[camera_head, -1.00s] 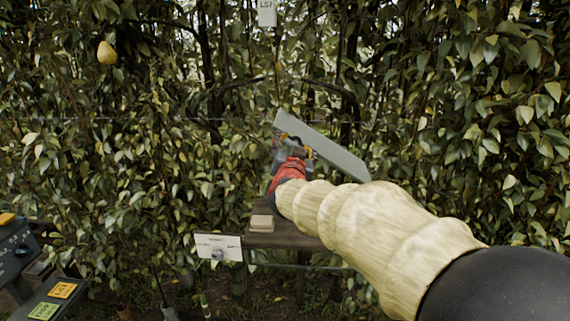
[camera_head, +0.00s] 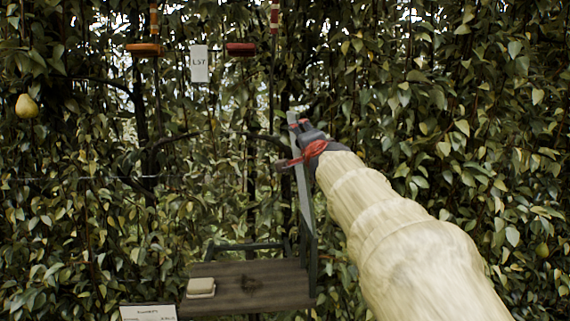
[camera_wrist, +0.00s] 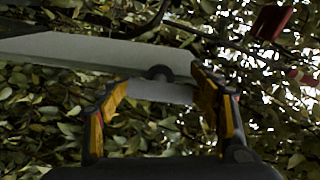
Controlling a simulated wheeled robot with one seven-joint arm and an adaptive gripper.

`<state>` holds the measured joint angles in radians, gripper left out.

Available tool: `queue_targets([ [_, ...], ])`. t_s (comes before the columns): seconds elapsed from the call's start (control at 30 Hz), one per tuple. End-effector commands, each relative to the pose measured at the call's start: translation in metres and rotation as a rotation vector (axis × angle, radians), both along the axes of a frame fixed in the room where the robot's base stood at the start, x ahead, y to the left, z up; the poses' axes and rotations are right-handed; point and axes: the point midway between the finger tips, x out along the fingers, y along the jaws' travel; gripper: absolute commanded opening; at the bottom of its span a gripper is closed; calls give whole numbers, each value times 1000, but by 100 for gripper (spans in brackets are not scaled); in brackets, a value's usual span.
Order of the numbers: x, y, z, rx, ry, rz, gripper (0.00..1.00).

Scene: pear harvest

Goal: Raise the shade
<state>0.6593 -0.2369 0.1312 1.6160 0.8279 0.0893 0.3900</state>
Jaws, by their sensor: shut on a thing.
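The shade, a flat grey panel (camera_head: 304,197), stands nearly upright and almost edge-on in the head view, above the right end of a wooden shelf. In the wrist view the shade (camera_wrist: 85,50) spans the upper left and middle, with a dark rounded part (camera_wrist: 160,73) at its edge. My gripper (camera_head: 300,142) is at the shade's upper part. In the wrist view my gripper's yellow-lined fingers (camera_wrist: 160,88) stand on both sides of the shade's narrower end, shut on it. The exact contact is hard to see.
The wooden shelf (camera_head: 240,288) carries a pale block (camera_head: 201,288), with a white card (camera_head: 148,312) at its left. A white L57 tag (camera_head: 199,64) hangs between an orange bar (camera_head: 143,50) and a red bar (camera_head: 240,49). A pear (camera_head: 26,106) hangs at left. Dense leaves surround everything.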

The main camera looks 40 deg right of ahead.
Motion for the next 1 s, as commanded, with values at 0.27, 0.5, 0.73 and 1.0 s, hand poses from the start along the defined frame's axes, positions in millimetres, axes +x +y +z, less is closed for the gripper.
queue_targets([
  [0.27, -15, -22, 4, 77, -56, -2, 15],
  [0.5, -17, -26, 6, 93, -67, -1, 15],
  [0.73, -17, -25, 6, 93, -67, -1, 15],
  [1.0, -17, -25, 5, 93, -66, -1, 73],
])
